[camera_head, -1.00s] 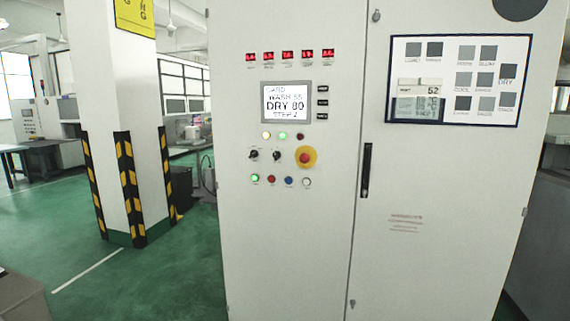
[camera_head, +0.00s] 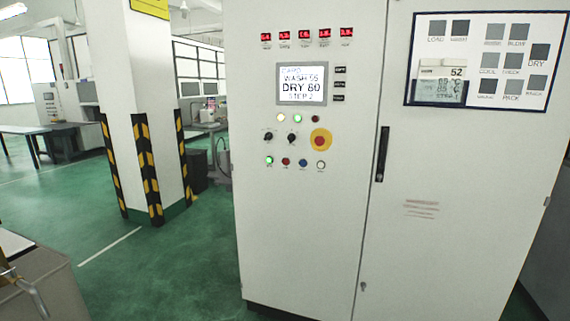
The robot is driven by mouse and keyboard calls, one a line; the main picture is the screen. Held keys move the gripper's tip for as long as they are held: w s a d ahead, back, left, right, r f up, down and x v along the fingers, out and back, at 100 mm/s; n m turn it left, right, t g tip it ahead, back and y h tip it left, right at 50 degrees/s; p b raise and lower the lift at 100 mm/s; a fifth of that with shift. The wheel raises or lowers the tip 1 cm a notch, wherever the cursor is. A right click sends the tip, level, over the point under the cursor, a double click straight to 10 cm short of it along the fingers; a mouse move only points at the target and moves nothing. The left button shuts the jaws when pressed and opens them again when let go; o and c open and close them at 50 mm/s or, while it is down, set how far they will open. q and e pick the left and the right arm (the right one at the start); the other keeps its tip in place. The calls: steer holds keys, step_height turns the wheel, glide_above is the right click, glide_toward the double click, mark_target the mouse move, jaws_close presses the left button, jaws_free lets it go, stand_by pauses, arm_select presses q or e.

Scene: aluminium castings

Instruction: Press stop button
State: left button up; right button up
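A tall white control cabinet (camera_head: 300,220) fills the middle and right of the head view. On its left door is a panel of buttons. A large red mushroom button on a yellow disc (camera_head: 320,140) sits at the right of the panel. A smaller red button (camera_head: 286,162) is in the bottom row, between a lit green button (camera_head: 269,160) and a blue button (camera_head: 303,163). A white button (camera_head: 320,165) ends that row. Labels under the buttons are too small to read.
Two black rotary knobs (camera_head: 291,138) sit above the bottom row, below a lit screen (camera_head: 301,84). A black door handle (camera_head: 382,154) is right of the panel. A striped pillar (camera_head: 150,110) stands at left. Green floor (camera_head: 160,270) is clear between pillar and cabinet.

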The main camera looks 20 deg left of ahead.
arm_select(q)
jaws_close()
stand_by(1.4)
